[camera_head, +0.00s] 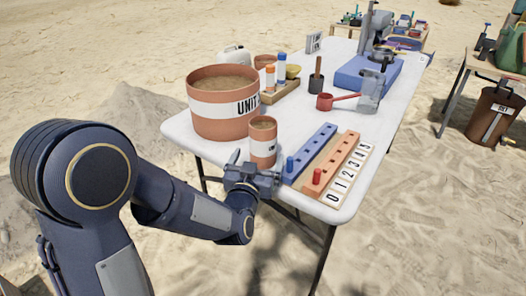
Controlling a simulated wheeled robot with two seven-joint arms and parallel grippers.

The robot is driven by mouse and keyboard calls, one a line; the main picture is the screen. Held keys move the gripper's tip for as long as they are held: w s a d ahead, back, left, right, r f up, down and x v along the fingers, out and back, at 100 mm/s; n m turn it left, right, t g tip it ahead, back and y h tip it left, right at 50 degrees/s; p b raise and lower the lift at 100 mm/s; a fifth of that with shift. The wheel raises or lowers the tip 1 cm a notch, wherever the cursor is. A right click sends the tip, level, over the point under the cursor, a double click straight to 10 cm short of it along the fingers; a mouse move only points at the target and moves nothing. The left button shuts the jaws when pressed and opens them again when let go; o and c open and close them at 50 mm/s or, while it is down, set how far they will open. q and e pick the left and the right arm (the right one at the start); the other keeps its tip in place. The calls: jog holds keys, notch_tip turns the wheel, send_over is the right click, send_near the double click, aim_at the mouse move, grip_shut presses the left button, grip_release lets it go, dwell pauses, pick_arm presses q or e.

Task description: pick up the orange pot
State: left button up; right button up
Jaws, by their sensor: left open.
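A small orange pot (263,150) with a white label band and brown fill stands upright at the table's front left edge. A much larger orange pot (203,122) with a white "UNIT" band and brown fill stands just behind and left of it. My left gripper (251,172) is open at the foot of the small pot, on its near side. The gripper hides the pot's lowest part, and I cannot tell whether the fingers touch it. My right gripper is out of view.
On the white table (335,112), a blue peg strip (310,153) and an orange peg strip (338,158) lie right of the small pot, beside a number card (350,176).

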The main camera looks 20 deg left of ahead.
pick_arm(q)
jog(key=w, duration=0.6)
jog(key=shift+w+a, duration=0.15)
jog(key=shift+w, duration=0.05)
jog(key=shift+c, duration=0.3)
jog(key=c, duration=1.4)
jog(key=shift+r, duration=0.1)
jog(key=shift+c, duration=0.5)
jog(key=shift+r, duration=0.1)
